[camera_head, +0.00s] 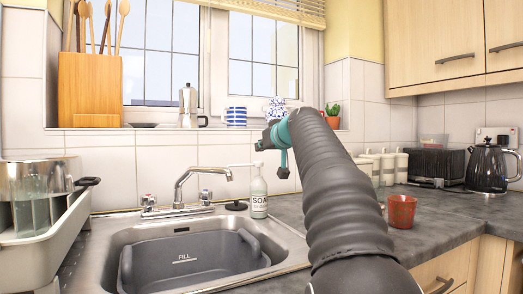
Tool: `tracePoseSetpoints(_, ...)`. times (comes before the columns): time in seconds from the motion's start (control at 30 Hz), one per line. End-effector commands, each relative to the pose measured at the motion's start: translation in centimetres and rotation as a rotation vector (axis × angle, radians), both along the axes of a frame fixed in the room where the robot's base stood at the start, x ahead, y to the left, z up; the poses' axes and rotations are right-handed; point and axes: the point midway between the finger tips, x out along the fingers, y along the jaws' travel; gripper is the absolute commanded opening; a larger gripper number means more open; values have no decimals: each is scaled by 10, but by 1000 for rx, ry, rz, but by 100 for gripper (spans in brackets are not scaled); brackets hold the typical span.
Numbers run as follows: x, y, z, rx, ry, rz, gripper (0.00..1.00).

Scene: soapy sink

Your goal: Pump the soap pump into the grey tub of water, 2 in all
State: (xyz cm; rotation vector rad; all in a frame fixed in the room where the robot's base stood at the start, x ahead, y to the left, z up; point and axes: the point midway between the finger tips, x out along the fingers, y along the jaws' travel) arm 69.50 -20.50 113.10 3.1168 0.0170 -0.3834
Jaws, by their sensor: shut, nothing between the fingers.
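The soap pump (259,200) is a pale bottle with a "SOAP" label, standing upright on the sink's back ledge, right of the tap. Its thin white spout points left. The grey tub (183,257), marked "FILL", sits in the sink basin, to the front left of the pump. I cannot make out the water in it. My gripper (283,172) shows at the end of my dark arm, up and right of the pump, with teal parts and dark fingers. It is shut and empty. It appears apart from the pump, though depth is hard to judge.
The chrome tap (203,184) arches over the sink left of the pump. A dish rack (50,235) stands at the left. A terracotta cup (402,211), white canisters (387,168) and a black kettle (487,166) are on the right worktop. My arm hides part of the counter.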

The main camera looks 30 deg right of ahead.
Motion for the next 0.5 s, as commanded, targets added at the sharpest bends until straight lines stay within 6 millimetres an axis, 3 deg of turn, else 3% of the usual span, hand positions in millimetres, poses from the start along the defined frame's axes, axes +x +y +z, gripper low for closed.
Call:
tracePoseSetpoints(0.3, -56, -1, 11, -2, -5, -4, 0)
tracePoseSetpoints(0.5, -80, -1, 18, -2, -4, -3, 0)
